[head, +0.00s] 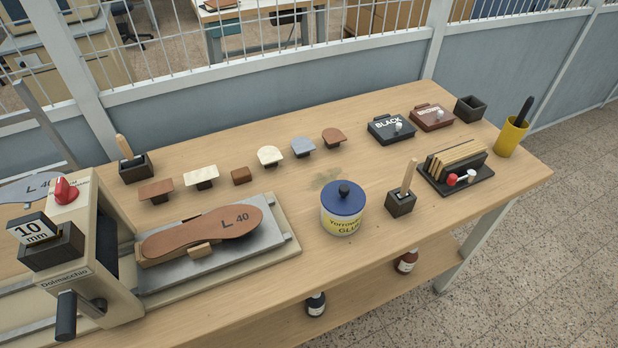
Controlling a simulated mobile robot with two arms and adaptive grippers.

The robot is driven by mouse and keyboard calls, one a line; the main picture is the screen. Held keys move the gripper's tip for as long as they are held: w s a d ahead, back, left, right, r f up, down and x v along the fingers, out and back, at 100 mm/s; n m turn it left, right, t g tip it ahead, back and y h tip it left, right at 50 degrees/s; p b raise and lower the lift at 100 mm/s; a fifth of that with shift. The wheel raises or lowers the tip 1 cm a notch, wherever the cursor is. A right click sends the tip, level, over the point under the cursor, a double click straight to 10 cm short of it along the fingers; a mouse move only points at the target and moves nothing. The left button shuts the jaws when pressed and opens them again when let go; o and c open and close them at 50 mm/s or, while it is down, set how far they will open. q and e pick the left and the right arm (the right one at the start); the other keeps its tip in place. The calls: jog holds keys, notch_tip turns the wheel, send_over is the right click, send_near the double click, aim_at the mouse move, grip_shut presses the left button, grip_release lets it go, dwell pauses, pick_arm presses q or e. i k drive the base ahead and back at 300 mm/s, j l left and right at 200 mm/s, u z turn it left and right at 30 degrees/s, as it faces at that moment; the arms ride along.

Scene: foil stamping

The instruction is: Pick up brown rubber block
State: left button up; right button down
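A small brown block (241,175) lies on the wooden workbench (205,150), left of the middle in the head view. It sits between a cream rectangular piece (201,175) and a cream rounded piece (270,154). A brown rectangular piece (156,189) on a dark support lies farther left. A brown rounded piece (333,136) is at the right end of the row, beside a grey rounded piece (303,145). I cannot tell from the picture which brown piece is rubber. Neither of my grippers is in view.
The stamping machine (78,235) stands at the left, with a brown sole (205,232) on its plate. A blue-lidded glue pot (342,210) stands in front. Pads labelled BLACK (390,128) and BROWN (432,116), and a yellow cup (511,137), are at the right.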

aim_at(239, 176)
jog(key=i+l+u, duration=0.1)
jog(key=l+u, duration=0.2)
jog(key=l, duration=0.55)
jog(key=l+u, duration=0.25)
jog(key=l, duration=0.55)
jog(key=i, duration=0.05)
